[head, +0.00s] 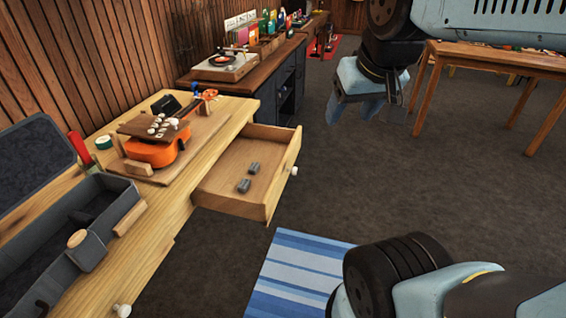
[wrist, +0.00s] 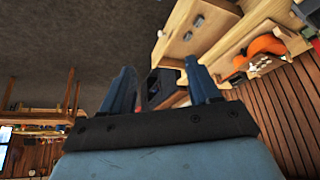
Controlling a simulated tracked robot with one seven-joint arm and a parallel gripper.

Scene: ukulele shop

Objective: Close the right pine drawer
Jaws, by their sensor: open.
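The right pine drawer (head: 240,206) is pulled well out of the pine workbench (head: 165,222) in the head view. Two small grey pieces (head: 247,182) lie inside it. Its front has a round white knob (head: 294,170). In the wrist view the drawer (wrist: 213,22) shows at the upper right, with the knob (wrist: 160,34) on its front. My gripper (head: 365,108) hangs above the floor, right of the drawer and apart from it. In the wrist view its two fingers (wrist: 162,78) are spread with nothing held between them.
An orange ukulele (head: 160,148) lies on the bench beside an open grey case (head: 60,225). A dark cabinet (head: 285,75) with a record player (head: 226,64) stands behind. A wooden table (head: 480,62) stands at right. A blue striped rug (head: 295,272) lies in front; the floor between is clear.

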